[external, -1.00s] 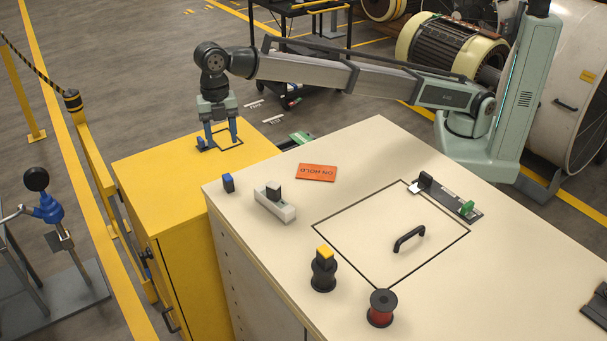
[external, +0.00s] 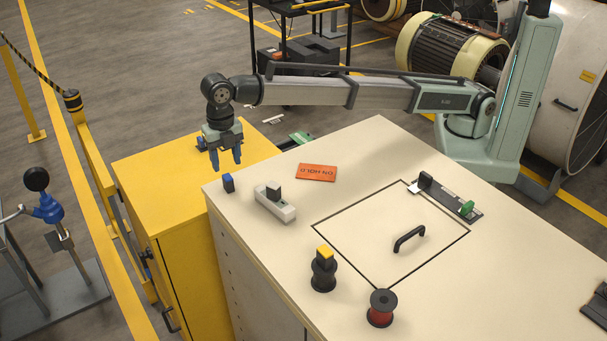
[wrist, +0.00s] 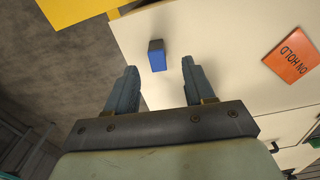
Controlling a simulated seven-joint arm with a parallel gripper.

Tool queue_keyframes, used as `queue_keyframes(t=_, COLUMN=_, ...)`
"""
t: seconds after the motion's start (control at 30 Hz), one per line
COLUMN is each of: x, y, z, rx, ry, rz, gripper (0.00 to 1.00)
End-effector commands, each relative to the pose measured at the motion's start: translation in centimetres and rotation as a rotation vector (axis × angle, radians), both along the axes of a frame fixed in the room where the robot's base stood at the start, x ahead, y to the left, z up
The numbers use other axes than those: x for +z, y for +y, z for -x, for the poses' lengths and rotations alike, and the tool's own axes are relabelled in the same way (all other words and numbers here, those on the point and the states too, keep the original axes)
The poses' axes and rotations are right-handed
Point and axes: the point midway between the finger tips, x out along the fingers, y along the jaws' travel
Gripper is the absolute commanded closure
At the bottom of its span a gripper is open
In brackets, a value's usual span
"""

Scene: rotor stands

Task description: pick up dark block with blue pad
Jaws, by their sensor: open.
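The dark block with a blue pad (external: 228,183) stands on the cream bench top near its left corner. In the wrist view the block (wrist: 157,56) shows its blue face, ahead of the fingertips and between their lines. My gripper (external: 226,162) is open and empty, pointing down just behind and above the block, close to the edge between the yellow cabinet and the bench. In the wrist view both fingers of my gripper (wrist: 158,72) are spread apart, with nothing between them.
A white holder (external: 274,206) with a dark block in it and an orange ON HOLD card (external: 316,173) lie to the right. The yellow cabinet (external: 180,200) adjoins on the left.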

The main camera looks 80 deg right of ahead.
Motion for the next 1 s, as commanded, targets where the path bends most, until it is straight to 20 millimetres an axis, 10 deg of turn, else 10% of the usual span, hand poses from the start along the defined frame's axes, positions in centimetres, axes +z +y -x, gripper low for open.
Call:
queue_keyframes(t=0.63, x=-5.9, y=0.4, z=-0.2, rx=-0.001, ry=0.000, rz=0.000, gripper=0.47)
queue_keyframes(t=1.0, x=-6.2, y=0.5, z=-0.2, rx=-0.001, ry=-0.001, rz=-0.001, gripper=0.56)
